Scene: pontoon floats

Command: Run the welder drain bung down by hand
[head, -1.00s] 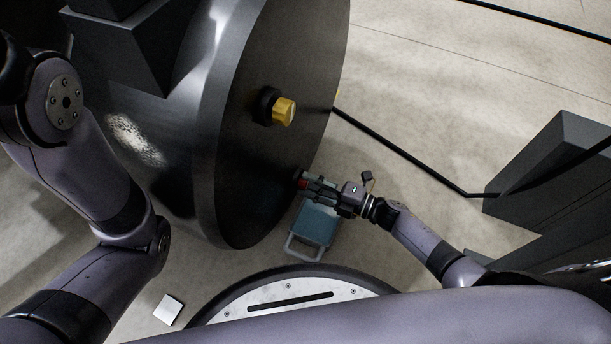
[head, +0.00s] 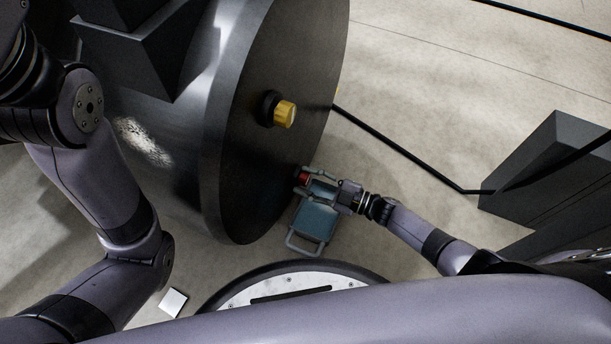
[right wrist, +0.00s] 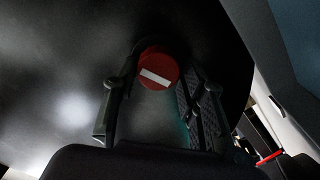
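The red drain bung (head: 303,178) sits low on the flat end of the big dark float (head: 265,60). In the right wrist view the bung (right wrist: 158,70) is round, with a white bar across its face. My right gripper (head: 309,180) is open at the bung. In the right wrist view the fingers (right wrist: 160,92) stand apart on either side of it, with visible gaps. How deep the bung sits is hidden. My left arm shows at the left of the head view, but its gripper is out of view.
A yellow cap (head: 285,113) on a dark boss sticks out above the bung. A teal case (head: 313,223) with a handle is on the floor below my right gripper. A black hose (head: 400,149) runs right to a dark block (head: 556,165). A small white square (head: 173,302) lies at lower left.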

